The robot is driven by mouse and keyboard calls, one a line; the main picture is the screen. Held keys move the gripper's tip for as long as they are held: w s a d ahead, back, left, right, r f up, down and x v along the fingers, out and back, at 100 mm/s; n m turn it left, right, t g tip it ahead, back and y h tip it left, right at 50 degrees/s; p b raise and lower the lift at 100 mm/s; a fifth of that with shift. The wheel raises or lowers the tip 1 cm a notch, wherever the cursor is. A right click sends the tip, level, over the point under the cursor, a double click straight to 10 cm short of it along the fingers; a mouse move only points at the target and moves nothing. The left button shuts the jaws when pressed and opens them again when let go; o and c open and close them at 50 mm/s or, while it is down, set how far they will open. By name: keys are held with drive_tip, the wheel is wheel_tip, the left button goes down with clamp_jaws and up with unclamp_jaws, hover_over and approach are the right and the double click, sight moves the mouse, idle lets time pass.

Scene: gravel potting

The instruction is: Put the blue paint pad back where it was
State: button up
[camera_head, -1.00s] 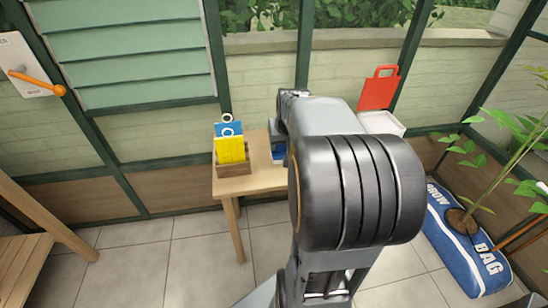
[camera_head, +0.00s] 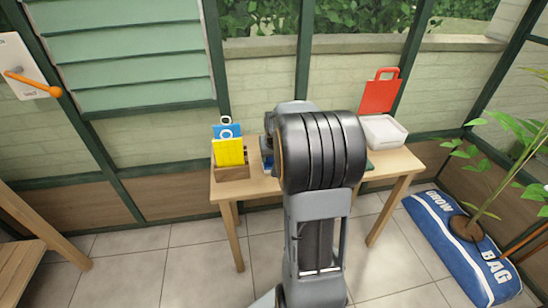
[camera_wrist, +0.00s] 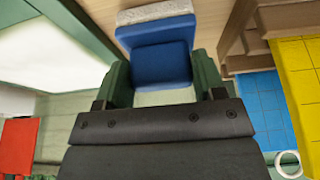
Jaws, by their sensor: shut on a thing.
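The blue paint pad (camera_wrist: 160,62) is between the two green fingers of my gripper (camera_wrist: 160,76) in the wrist view. The fingers are shut on its sides. Its pale fuzzy pad edge (camera_wrist: 154,12) points away from the gripper. In the head view only a small blue piece (camera_head: 266,160) shows beside my arm, over the wooden table (camera_head: 242,192). My arm hides the fingers there. I cannot tell whether the pad touches the table.
A wooden box (camera_head: 232,172) with blue and yellow cards (camera_head: 229,151) stands on the table's left end, close beside the pad. A white tray (camera_head: 383,131) and a red bag-shaped board (camera_head: 380,92) are at the right. A grow bag (camera_head: 455,240) lies on the floor.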

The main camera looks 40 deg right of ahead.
drive_tip(key=shift+f, duration=0.2)
drive_tip(key=shift+f, duration=0.15)
drive_tip(key=o, duration=1)
drive_tip(key=shift+c, duration=0.2)
drive_tip(key=shift+r, duration=0.35)
drive_tip(key=p+v, duration=0.4)
drive_tip(key=v, duration=0.7)
drive_tip(key=s+a+f+n+y, duration=0.1)
drive_tip(key=s+a+n, duration=0.1)
drive_tip(key=s+a, duration=0.4)
drive_tip(key=s+a+f+n+g+y, duration=0.1)
drive_tip(key=s+a, duration=0.6)
drive_tip(key=a, duration=0.7)
drive_tip(key=shift+a+f+n, duration=0.3)
drive_tip(key=shift+f+n, duration=0.3)
drive_tip(key=shift+n, duration=0.5)
